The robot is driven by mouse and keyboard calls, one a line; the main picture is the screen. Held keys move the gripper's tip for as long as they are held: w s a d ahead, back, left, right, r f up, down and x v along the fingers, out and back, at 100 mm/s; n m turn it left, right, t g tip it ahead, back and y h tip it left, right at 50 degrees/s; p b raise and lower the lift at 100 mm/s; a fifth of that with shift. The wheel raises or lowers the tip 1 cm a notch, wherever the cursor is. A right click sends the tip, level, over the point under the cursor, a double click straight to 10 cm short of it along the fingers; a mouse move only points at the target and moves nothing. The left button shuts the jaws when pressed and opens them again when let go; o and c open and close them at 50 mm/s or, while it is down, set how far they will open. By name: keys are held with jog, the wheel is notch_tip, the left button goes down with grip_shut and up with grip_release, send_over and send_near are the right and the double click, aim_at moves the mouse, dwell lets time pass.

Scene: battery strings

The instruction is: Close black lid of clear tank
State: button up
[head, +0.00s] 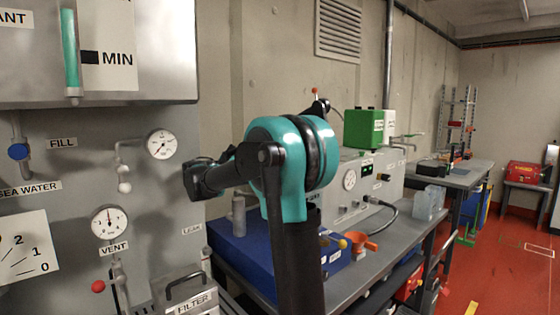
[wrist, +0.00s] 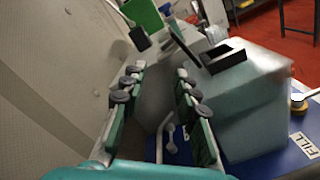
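The clear tank (wrist: 245,105) is a pale, frosted box on a blue surface, at the right of the wrist view. A black square frame (wrist: 224,56) surrounds an opening on its top. The black lid (wrist: 184,46) appears as a thin dark flap tilted up at the left edge of that frame. My gripper (wrist: 161,72) is open and empty, its two teal fingers with grey pads apart, to the left of the tank. The right finger overlaps the tank's left side in the picture; I cannot tell whether it touches. In the head view I cannot make out the tank or lid.
A blue surface (head: 232,238) lies on the grey bench, partly behind my arm. An orange funnel (head: 358,243), a green box (head: 363,129) and clear containers (head: 430,202) stand farther right. A gauge panel (head: 70,160) fills the left. Red floor (head: 505,270) is open at right.

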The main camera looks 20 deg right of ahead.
jog(key=x, duration=0.9)
jog(key=shift+d, duration=0.25)
grip_shut()
